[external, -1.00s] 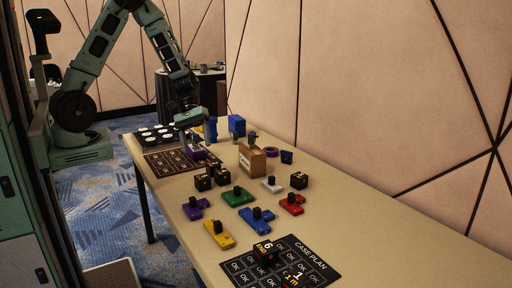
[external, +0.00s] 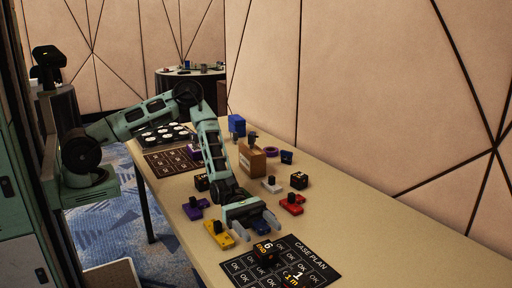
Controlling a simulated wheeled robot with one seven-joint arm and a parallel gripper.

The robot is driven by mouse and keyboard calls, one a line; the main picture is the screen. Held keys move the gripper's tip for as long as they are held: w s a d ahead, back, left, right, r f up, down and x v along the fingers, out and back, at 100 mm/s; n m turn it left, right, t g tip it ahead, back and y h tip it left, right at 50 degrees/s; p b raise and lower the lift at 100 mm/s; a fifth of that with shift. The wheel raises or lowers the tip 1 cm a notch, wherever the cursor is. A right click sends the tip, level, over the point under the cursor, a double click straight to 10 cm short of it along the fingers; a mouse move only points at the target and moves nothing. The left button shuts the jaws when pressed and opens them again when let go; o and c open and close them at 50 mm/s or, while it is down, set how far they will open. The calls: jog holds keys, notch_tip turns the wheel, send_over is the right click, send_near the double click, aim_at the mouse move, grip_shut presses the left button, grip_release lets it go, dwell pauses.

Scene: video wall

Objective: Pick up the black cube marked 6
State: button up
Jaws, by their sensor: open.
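The black cube marked 6 (external: 265,253) sits on the black case plan sheet (external: 318,262) at the near end of the table. Its orange and white marking shows on top. My gripper (external: 258,234) is open and empty, just behind the cube and a little above the table. I cannot tell the exact gap between fingers and cube.
A cube marked 1 (external: 294,279) stands close by on the sheet. Yellow (external: 219,234), purple (external: 195,208), red (external: 292,204) and white (external: 271,185) knobbed pieces lie around my arm. A brown box (external: 252,160) stands farther back. The table's right front is clear.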

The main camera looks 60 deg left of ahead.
aim_at(265, 246)
notch_tip(265, 246, down, 4)
jog(key=shift+r, duration=0.25)
jog(key=shift+d+f, duration=0.2)
jog(key=shift+d, duration=1.25)
jog(key=c, duration=1.1)
